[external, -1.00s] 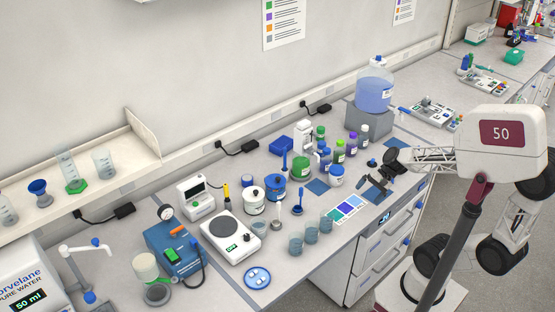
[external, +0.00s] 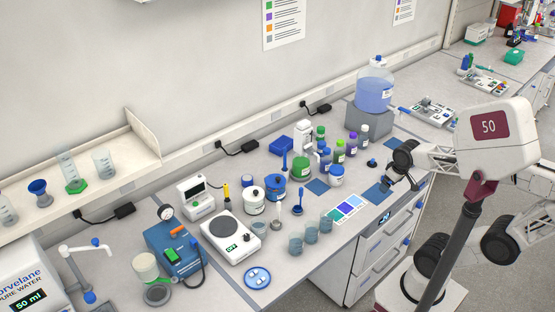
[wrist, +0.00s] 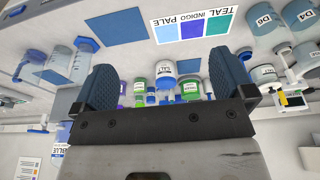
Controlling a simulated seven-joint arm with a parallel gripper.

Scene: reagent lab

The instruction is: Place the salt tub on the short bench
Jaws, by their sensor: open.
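A green-labelled tub (external: 301,168), a blue tub (external: 275,188) and several bottles crowd around the tub. A colour card (external: 345,208) and beakers (external: 311,232) lie nearer the front edge. A large blue-filled carboy (external: 374,90) stands on a grey block behind. Blue mats (external: 318,186) are bare.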

